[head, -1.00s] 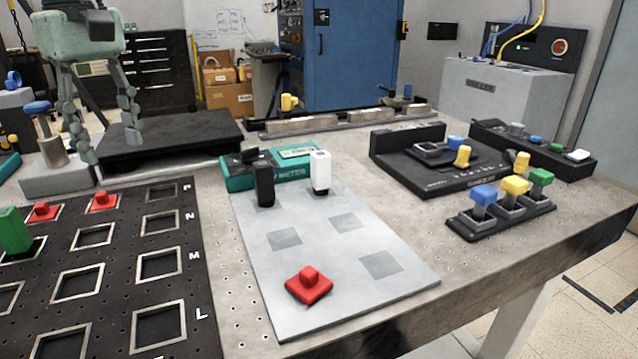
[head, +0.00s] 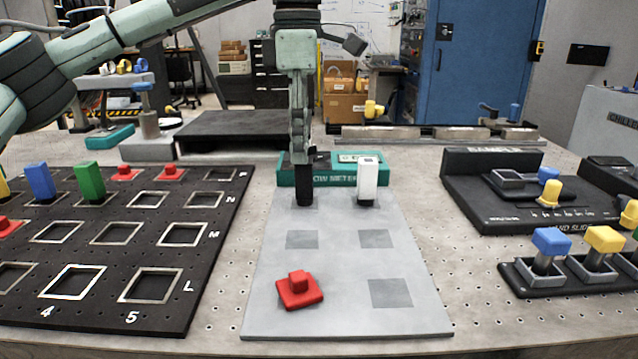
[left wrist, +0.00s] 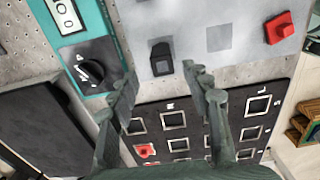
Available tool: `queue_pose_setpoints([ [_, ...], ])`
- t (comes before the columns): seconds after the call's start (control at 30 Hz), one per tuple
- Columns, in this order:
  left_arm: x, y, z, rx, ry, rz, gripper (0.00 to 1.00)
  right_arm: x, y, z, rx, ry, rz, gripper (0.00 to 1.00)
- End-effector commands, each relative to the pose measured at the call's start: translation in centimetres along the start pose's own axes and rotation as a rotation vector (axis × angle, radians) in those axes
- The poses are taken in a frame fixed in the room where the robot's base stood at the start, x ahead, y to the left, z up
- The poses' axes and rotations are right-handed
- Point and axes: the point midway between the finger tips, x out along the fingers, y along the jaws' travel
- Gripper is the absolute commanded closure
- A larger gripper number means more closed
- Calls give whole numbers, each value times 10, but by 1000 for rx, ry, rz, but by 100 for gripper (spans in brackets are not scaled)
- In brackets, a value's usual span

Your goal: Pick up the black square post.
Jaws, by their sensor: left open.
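The black square post (head: 304,188) stands upright at the back left of the light grey board (head: 345,270). My left gripper (head: 302,148) is just above it in the head view, seen nearly edge-on, and covers the flow meter behind. In the left wrist view the left gripper (left wrist: 159,76) is open. The black post (left wrist: 161,58) shows beyond and between its spread fingertips, with nothing held. Whether a finger touches the post cannot be told. My right gripper is in neither view.
A white square post (head: 368,180) stands close to the right of the black one. The teal flow meter (head: 375,168) lies right behind both. A red knobbed piece (head: 299,290) lies on the front of the board. A black slotted panel (head: 205,290) with colored blocks is at left.

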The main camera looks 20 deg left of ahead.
Motion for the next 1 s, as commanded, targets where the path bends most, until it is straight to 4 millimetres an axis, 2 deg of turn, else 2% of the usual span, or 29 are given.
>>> queue_pose_setpoints([
  [0.43,60,-5,5,2,2,-2,52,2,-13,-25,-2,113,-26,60],
  [0.73,66,-5,6,3,0,-1,52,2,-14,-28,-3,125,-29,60],
  [0.77,66,-5,6,3,0,-1,53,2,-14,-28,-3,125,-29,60],
  [1.0,66,-4,6,3,0,-1,83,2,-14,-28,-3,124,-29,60],
])
